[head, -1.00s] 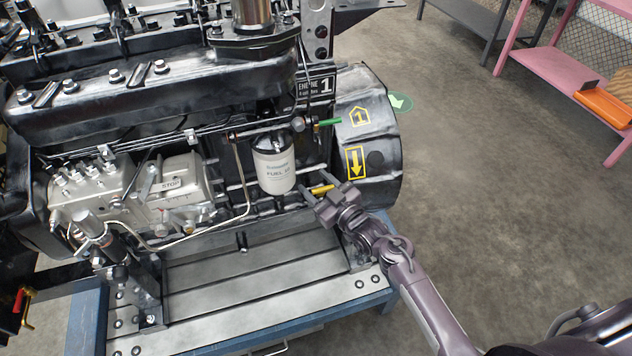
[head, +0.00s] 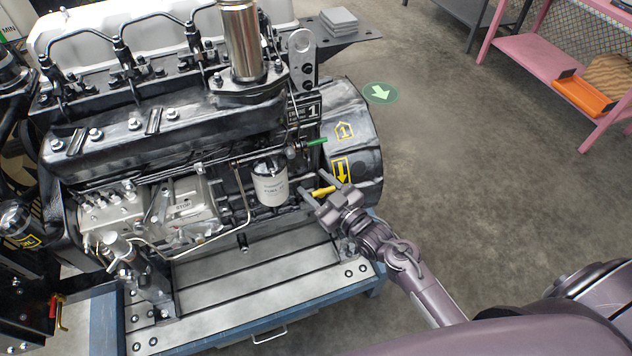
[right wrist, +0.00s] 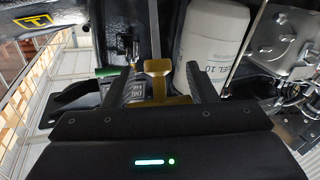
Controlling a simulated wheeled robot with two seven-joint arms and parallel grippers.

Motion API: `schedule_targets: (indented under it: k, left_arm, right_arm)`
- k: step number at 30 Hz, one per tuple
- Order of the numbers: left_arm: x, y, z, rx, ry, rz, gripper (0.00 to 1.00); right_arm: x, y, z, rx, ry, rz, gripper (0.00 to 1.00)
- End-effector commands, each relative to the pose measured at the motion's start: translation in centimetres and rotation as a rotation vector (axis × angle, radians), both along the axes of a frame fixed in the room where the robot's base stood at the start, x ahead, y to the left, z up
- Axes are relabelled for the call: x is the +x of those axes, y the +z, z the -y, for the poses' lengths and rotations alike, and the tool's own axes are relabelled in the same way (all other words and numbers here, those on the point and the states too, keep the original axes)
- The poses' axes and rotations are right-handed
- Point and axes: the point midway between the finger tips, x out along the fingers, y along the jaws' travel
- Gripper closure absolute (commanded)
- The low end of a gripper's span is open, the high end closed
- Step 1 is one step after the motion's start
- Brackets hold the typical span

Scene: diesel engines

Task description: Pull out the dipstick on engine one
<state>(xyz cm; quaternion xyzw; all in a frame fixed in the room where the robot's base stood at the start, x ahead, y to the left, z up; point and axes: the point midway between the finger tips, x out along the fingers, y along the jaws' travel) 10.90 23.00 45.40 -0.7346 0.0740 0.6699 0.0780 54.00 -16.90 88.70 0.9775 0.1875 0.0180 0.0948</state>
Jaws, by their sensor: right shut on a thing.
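Engine one (head: 190,120) is a black diesel engine with a "1" plate (head: 313,111). The dipstick has a yellow handle (head: 323,192) low on its right end, below and right of the white fuel filter (head: 271,184). My right gripper (head: 319,184) is shut on this yellow handle. In the right wrist view the T-shaped yellow handle (right wrist: 157,66) sits between the two dark fingers (right wrist: 160,85), with a narrow stem running away from it. I cannot tell how far the dipstick is seated. My left gripper is out of view.
A green-tipped lever (head: 316,142) sticks out above the handle. The engine stands on a blue-framed stand (head: 240,335). A pink shelf (head: 530,65) with an orange tray (head: 583,96) stands at the far right. The floor right of the engine is clear.

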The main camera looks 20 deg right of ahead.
Motion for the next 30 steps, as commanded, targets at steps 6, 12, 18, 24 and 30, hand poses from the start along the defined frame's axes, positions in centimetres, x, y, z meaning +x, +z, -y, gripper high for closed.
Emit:
schedule_targets:
  k: [6,12,18,24,30]
  left_arm:
    - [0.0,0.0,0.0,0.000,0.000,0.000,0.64]
    - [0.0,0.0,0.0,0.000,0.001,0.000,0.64]
    - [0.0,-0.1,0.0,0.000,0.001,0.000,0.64]
    - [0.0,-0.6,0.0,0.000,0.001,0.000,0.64]
    - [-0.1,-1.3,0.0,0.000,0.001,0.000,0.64]
  right_arm:
    - [-0.1,-0.1,0.0,0.004,0.001,-0.002,0.89]
    - [0.0,-0.1,0.0,0.003,0.001,-0.001,0.41]
    - [-0.1,-0.1,0.0,0.001,0.000,-0.002,0.41]
    - [-2.2,-0.4,0.9,-0.001,0.000,-0.004,0.41]
    - [-5.4,-0.3,2.1,0.000,0.000,-0.003,0.41]
